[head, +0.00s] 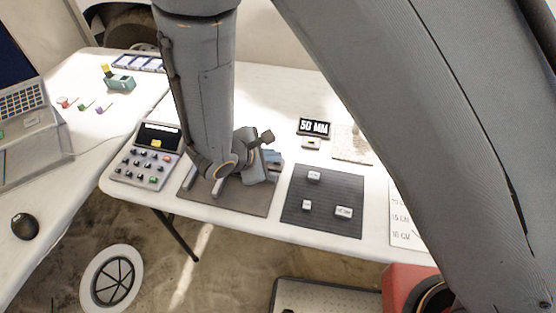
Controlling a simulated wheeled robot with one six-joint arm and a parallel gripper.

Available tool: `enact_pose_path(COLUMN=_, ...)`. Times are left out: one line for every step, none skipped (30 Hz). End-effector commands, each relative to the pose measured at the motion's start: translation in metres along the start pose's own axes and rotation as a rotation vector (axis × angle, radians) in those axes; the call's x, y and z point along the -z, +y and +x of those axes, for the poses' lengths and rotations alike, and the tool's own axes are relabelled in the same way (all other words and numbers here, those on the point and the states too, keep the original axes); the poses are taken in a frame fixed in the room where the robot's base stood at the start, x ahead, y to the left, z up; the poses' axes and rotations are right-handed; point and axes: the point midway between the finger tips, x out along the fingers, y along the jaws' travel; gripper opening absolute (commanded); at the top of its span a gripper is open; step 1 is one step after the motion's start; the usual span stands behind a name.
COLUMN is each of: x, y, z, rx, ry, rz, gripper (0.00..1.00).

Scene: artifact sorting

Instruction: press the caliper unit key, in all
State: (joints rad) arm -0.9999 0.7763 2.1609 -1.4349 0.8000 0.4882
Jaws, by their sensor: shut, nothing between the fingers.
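A small black display (314,127) reading "50 MM" stands at the back of the white table. A small pale key block (311,143) sits just in front of it; any marking on it is too small to read. My gripper (265,137) is left of the display, above the back of a dark grey mat (228,204). It is shut and empty, apart from the key block. My arm hides part of the mat and table behind it.
A keypad console (147,167) stands left of my arm. A dark ribbed mat (323,215) with three pale labelled blocks lies in front of the display. A pale textured plate (352,150) is right of the display.

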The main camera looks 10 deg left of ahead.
Motion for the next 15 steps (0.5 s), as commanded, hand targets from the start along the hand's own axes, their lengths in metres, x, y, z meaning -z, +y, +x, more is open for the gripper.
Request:
enact_pose_path(x=-0.004, y=0.004, z=-0.005, rx=-0.001, ry=0.000, rz=0.002, gripper=0.00)
enact_pose_path(x=-0.006, y=0.006, z=-0.007, rx=-0.001, ry=-0.001, rz=0.003, gripper=0.00)
enact_pose_path(x=-0.008, y=0.008, z=-0.009, rx=-0.001, ry=-0.002, rz=0.005, gripper=0.00)
enact_pose_path(x=-0.010, y=0.010, z=-0.011, rx=-0.001, ry=-0.002, rz=0.006, gripper=0.00)
enact_pose_path(x=-0.012, y=0.012, z=-0.012, rx=-0.001, ry=-0.003, rz=0.007, gripper=0.00)
enact_pose_path(x=-0.014, y=0.014, z=-0.014, rx=-0.001, ry=-0.004, rz=0.008, gripper=0.00)
enact_pose_path(x=-0.016, y=0.016, z=-0.016, rx=-0.002, ry=-0.004, rz=0.008, gripper=0.00)
enact_pose_path(x=-0.018, y=0.017, z=-0.018, rx=-0.002, ry=-0.004, rz=0.009, gripper=0.00)
enact_pose_path(x=-0.020, y=0.020, z=-0.020, rx=-0.002, ry=-0.005, rz=0.010, gripper=0.00)
enact_pose_path(x=-0.021, y=0.021, z=-0.022, rx=-0.002, ry=-0.005, rz=0.011, gripper=0.00)
enact_pose_path(x=-0.022, y=0.023, z=-0.024, rx=-0.003, ry=-0.005, rz=0.011, gripper=0.00)
enact_pose_path(x=-0.024, y=0.024, z=-0.025, rx=-0.003, ry=-0.005, rz=0.012, gripper=0.00)
enact_pose_path(x=-0.024, y=0.025, z=-0.026, rx=-0.003, ry=-0.005, rz=0.011, gripper=0.00)
enact_pose_path(x=-0.025, y=0.025, z=-0.026, rx=-0.003, ry=-0.005, rz=0.011, gripper=0.00)
enact_pose_path(x=-0.025, y=0.025, z=-0.026, rx=-0.004, ry=-0.005, rz=0.011, gripper=0.00)
